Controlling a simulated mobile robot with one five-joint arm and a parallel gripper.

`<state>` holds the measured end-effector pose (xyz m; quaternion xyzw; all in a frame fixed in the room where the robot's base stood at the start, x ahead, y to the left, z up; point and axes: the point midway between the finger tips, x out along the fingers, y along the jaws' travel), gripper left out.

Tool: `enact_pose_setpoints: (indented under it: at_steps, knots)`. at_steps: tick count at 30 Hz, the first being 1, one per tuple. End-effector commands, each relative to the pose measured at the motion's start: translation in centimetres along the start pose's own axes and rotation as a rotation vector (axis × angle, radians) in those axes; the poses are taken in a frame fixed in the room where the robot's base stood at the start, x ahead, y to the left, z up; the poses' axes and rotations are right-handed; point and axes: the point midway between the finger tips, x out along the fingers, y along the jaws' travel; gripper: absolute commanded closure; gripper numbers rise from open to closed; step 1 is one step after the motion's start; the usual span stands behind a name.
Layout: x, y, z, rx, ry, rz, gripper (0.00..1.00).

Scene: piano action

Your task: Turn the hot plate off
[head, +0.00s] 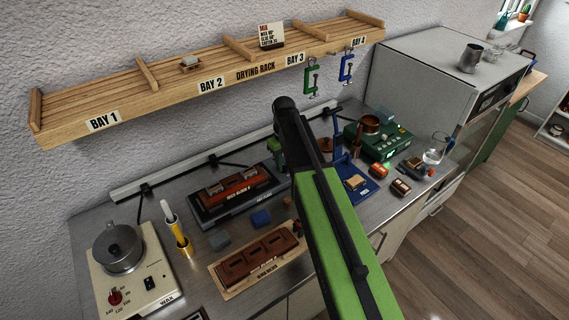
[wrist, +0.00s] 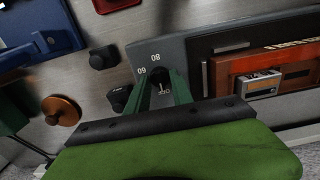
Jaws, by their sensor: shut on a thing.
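A dark grey plate unit (head: 246,200) stands on the bench and carries a long red-brown block (head: 232,188). In the head view my gripper (head: 277,152) is at the right end of the dark unit, partly hidden by my arm.
A cream heater (head: 137,276) with a red knob and a metal pot stands at the left. A brown mould (head: 262,254) lies in front. A green device (head: 379,140) and a blue stand (head: 358,190) are at the right. The drying rack (head: 215,77) hangs above.

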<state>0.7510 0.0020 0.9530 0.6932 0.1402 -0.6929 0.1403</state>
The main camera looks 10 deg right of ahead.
Motion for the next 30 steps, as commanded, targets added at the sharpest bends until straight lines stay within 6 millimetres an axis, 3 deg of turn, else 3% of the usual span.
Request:
enact_pose_setpoints:
  at_steps: [13, 14, 18, 30]
  knots:
    - [0.03, -0.03, 0.11, -0.010, -0.003, -0.001, 1.00]
    - [0.03, -0.02, 0.11, -0.010, -0.003, -0.001, 0.71]
    - [0.02, -0.01, 0.08, -0.010, -0.002, -0.001, 0.53]
    - [-0.42, 0.04, 0.04, -0.009, -0.001, 0.000, 0.50]
